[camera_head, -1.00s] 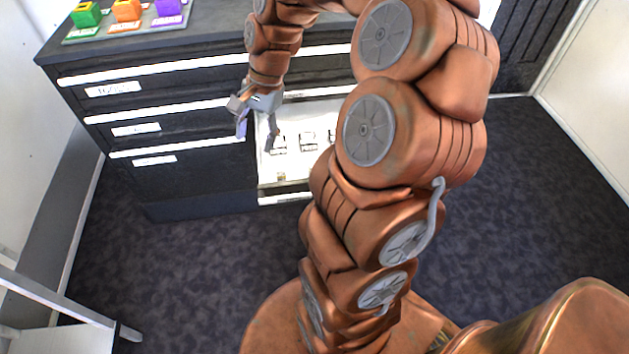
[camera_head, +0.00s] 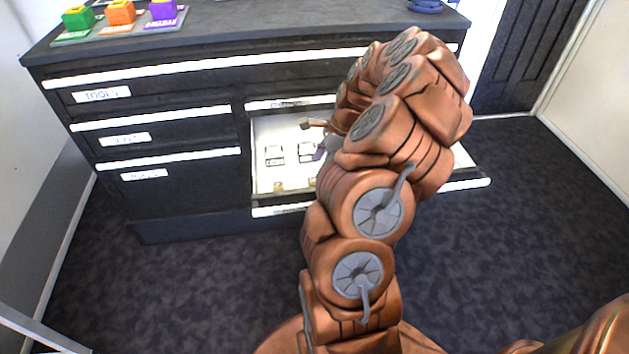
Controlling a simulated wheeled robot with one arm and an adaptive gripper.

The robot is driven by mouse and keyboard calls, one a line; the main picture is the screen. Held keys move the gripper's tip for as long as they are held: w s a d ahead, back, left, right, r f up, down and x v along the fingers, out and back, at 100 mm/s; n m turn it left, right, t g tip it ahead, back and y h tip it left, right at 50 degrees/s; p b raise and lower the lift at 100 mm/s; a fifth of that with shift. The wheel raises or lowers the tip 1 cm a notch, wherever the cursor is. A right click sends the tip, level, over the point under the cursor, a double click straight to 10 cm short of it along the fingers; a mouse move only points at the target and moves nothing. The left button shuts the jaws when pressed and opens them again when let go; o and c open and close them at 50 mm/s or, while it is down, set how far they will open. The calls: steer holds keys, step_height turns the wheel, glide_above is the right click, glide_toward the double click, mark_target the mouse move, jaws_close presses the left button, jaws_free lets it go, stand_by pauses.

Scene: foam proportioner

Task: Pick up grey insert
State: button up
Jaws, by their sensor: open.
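An open white-lined drawer (camera_head: 264,178) in the dark cabinet holds several small items with dark and grey outlines, among them one at the left (camera_head: 274,155) and one beside it (camera_head: 305,152). A small yellowish piece (camera_head: 279,186) lies near the drawer's front. I cannot tell which of these is the grey insert. My gripper (camera_head: 312,140) is over the drawer, mostly hidden behind my arm. A finger shows close to the items, with no held thing visible. The right part of the drawer is hidden by my arm.
The dark cabinet (camera_head: 190,190) has closed drawers at the left. Green (camera_head: 78,18), orange (camera_head: 121,12) and purple (camera_head: 163,9) blocks stand on its top. A blue object (camera_head: 425,5) lies at the top right. Carpet (camera_head: 530,230) is clear at the right.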

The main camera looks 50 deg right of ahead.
mark_target(315, 174)
steer(key=x, duration=0.5)
steer(key=shift+a, duration=0.25)
jaws_close()
